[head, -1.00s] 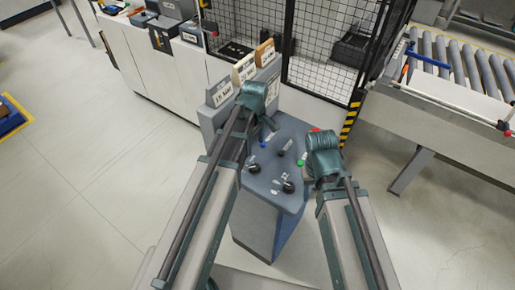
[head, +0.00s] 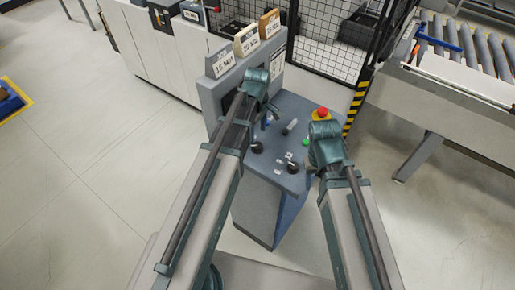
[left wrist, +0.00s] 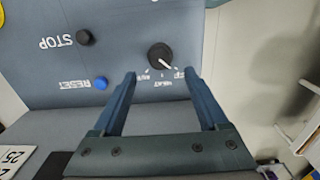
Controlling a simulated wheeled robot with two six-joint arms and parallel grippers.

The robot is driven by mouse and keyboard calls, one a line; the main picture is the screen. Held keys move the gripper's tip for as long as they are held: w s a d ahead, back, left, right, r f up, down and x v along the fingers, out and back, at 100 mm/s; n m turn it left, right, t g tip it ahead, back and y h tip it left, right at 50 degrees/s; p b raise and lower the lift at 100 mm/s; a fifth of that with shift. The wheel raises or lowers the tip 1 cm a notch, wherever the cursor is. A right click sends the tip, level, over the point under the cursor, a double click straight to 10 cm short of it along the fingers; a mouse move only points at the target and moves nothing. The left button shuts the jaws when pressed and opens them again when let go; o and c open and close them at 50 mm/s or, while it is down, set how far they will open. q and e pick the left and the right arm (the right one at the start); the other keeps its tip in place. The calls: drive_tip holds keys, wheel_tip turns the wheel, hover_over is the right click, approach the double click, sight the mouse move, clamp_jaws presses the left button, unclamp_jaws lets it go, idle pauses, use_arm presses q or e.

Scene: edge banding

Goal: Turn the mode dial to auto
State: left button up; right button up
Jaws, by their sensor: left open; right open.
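The mode dial is a round black knob (left wrist: 160,55) with a white pointer, at the upper middle of the left wrist view. Its pointer slants to the lower right there. The small upside-down labels around it are too blurred to read surely. My left gripper (left wrist: 161,76) is open, with its fingertips just short of the dial and either side of it; I cannot tell their height above the panel. In the head view my left gripper (head: 258,88) is over the rear left of the console (head: 268,203). My right gripper (head: 326,148) is at the console's right side, its fingers hidden.
A black STOP button (left wrist: 84,37) and blue RESET button (left wrist: 101,83) sit left of the dial in the wrist view. A red button (head: 321,114) is by my right gripper. Numbered cards (head: 247,40) stand behind.

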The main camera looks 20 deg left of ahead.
sight(258, 145)
use_arm(q)
wheel_tip(258, 145, down, 7)
drive_tip(key=b, duration=0.5)
drive_tip(key=shift+r+b, duration=0.15)
drive_tip(key=shift+b, duration=0.2)
clamp_jaws()
